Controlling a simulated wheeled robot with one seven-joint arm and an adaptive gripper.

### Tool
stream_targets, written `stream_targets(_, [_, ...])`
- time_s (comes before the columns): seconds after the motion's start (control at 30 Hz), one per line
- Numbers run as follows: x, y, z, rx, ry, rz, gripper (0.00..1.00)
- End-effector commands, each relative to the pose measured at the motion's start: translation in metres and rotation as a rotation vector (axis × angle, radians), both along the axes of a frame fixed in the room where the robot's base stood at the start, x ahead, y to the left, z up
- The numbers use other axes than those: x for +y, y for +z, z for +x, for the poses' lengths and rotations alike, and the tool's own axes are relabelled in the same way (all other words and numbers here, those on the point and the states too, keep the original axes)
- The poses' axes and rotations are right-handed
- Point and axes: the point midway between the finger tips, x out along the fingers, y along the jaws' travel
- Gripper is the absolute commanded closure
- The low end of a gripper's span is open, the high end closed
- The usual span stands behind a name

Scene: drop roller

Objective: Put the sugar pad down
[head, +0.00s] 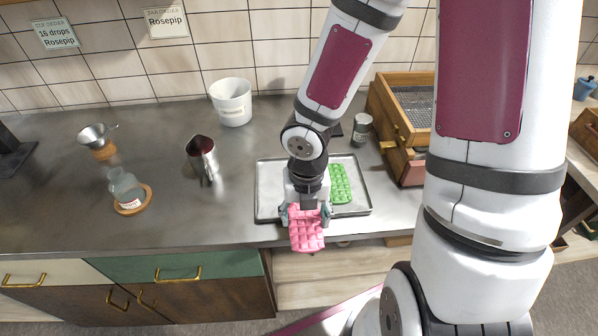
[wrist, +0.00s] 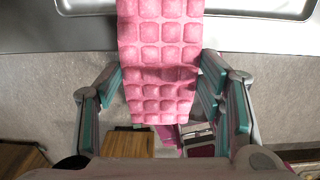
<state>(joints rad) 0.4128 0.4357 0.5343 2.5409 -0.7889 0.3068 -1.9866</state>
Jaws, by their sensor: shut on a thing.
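The pink pad (head: 307,234), covered in rows of raised square lumps, is in my gripper (head: 306,213). In the wrist view the pink pad (wrist: 160,60) stands between the two teal-lined fingers, and my gripper is shut on it. In the head view the pad hangs at the counter's front edge, over the near edge of the metal tray (head: 268,190). I cannot tell whether it touches the tray or counter. A green pad (head: 340,184) of the same lumpy kind lies on the tray's right side. My wrist hides the tray's middle.
A grey shaker (head: 362,128) and a wooden box with mesh (head: 400,125) stand behind and right of the tray. A metal pitcher (head: 202,157), white tub (head: 232,102) and glass flask (head: 126,188) stand to the left. Bare counter lies between flask and tray.

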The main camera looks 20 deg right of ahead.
Motion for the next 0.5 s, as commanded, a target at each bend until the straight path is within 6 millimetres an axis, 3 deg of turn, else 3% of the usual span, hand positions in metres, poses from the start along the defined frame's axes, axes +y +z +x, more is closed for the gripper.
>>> stream_targets(0.5, [-0.009, -0.012, 0.120, -0.001, -0.005, 0.003, 0.73])
